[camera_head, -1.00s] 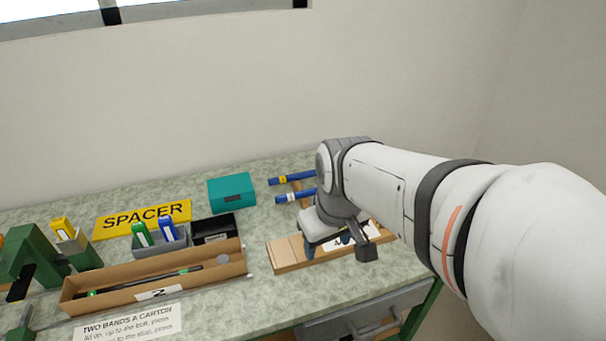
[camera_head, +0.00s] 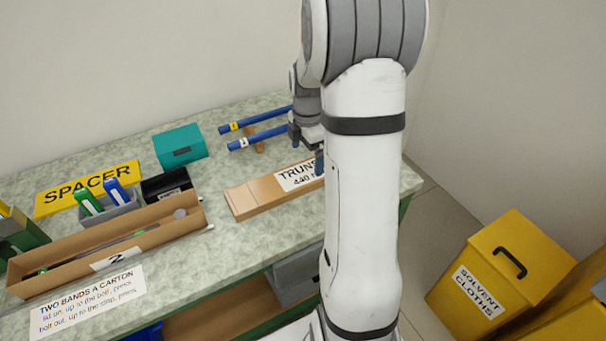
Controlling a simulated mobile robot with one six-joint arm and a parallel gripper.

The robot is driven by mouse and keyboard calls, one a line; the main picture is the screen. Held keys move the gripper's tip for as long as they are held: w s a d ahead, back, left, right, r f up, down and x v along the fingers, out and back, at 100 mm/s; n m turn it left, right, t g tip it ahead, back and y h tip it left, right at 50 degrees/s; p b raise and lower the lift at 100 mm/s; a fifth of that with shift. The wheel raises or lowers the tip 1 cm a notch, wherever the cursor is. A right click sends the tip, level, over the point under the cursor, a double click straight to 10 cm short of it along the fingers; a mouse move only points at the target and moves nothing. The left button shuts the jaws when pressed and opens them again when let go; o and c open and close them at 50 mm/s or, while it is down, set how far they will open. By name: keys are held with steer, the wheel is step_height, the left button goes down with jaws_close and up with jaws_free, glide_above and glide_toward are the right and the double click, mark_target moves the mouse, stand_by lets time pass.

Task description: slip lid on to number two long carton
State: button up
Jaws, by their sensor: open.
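The long carton marked 2 (camera_head: 110,259) lies open on the bench at left. A dark rod with a green end lies inside it, with a pale round disc near its right end. A flat long brown cardboard piece (camera_head: 253,197), which looks like the lid, lies to its right with a white printed label (camera_head: 297,176). My gripper (camera_head: 308,147) is open and empty, at the far right part of this piece. Its fingers are partly hidden by my arm, as is the piece's right end. I cannot tell whether they touch it.
Two blue rods (camera_head: 262,116) rest on a wooden support behind the piece. A teal box (camera_head: 180,146), a black bin (camera_head: 167,184), a grey bin with green and blue markers (camera_head: 107,208) and a yellow SPACER sign (camera_head: 87,189) stand behind the carton. Yellow bins (camera_head: 500,268) stand at right.

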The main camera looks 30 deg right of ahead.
mark_target(307, 172)
step_height(307, 172, down, 6)
steer(key=shift+d+f, duration=0.1)
steer(key=shift+c, duration=0.3)
steer(key=c, duration=0.8)
